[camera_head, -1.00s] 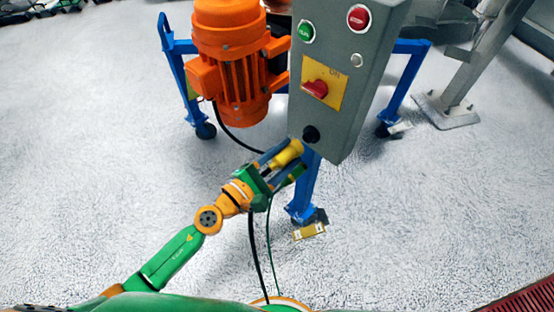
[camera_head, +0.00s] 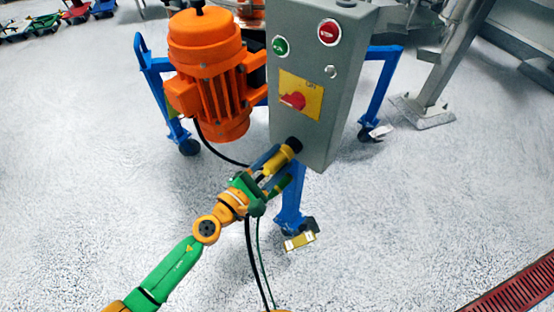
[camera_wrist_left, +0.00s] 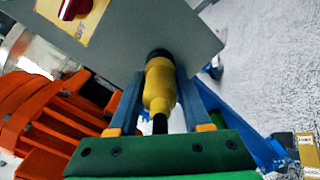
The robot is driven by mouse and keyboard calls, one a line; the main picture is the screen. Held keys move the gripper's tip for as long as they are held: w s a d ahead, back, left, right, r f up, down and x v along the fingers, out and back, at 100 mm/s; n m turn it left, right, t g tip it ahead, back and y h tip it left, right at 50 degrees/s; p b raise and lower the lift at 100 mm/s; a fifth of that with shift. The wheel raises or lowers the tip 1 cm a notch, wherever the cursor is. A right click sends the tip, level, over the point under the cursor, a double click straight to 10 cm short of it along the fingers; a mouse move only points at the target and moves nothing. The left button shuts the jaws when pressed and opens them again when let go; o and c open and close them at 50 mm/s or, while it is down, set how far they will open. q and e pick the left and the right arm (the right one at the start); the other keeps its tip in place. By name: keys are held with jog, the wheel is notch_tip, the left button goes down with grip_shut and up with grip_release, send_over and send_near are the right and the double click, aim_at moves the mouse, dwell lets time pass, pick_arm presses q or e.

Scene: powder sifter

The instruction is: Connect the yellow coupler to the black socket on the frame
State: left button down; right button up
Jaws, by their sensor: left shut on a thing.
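The yellow coupler (camera_head: 278,160) is held between the fingers of my left gripper (camera_head: 275,166), which is shut on it. It also shows in the left wrist view (camera_wrist_left: 160,88), with a black cable at its near end. The black socket (camera_head: 294,144) is on the lower front of the grey control box on the frame. The coupler's far end meets the socket (camera_wrist_left: 158,54) in line with it; whether it is fully seated I cannot tell. My right gripper is not in view.
The grey control box (camera_head: 318,112) carries green and red buttons and a red rotary switch (camera_head: 293,101). An orange motor (camera_head: 211,85) stands left of it on the blue wheeled frame (camera_head: 290,205).

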pick_arm(q)
jog(key=shift+x, duration=0.85)
dwell(0.8)
jog(key=shift+c, duration=1.4)
grip_release()
